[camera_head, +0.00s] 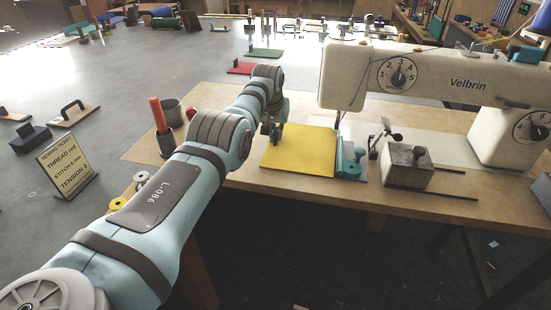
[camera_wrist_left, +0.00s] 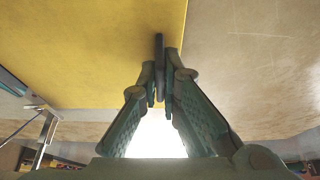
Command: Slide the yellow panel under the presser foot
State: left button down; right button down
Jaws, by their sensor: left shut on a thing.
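The yellow panel (camera_head: 300,152) lies flat on the tan work table, left of the white sewing machine (camera_head: 430,75). Its right edge is near the presser foot and needle (camera_head: 339,122); I cannot tell whether any of it is under the foot. My left gripper (camera_head: 274,134) is low over the panel's far left corner. In the left wrist view, my left gripper (camera_wrist_left: 160,82) is shut on a thin dark upright tab (camera_wrist_left: 159,45) near one edge of the yellow panel (camera_wrist_left: 80,50). My right gripper is not in view.
A teal fixture (camera_head: 351,165) stands at the panel's right edge. A grey block (camera_head: 406,166) with rods sits farther right.

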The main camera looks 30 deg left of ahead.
pick_arm(q)
jog(key=shift+w+d, duration=0.1)
jog(key=shift+d, duration=0.15)
dwell(0.7)
jog(key=c, duration=2.1)
grip_release()
jog(key=shift+o, duration=0.2)
notch_tip(320, 180, up, 4)
jog(key=p, duration=0.4)
jog(key=shift+r, duration=0.1)
jog(key=o, duration=0.5)
jog(key=shift+o, duration=0.2)
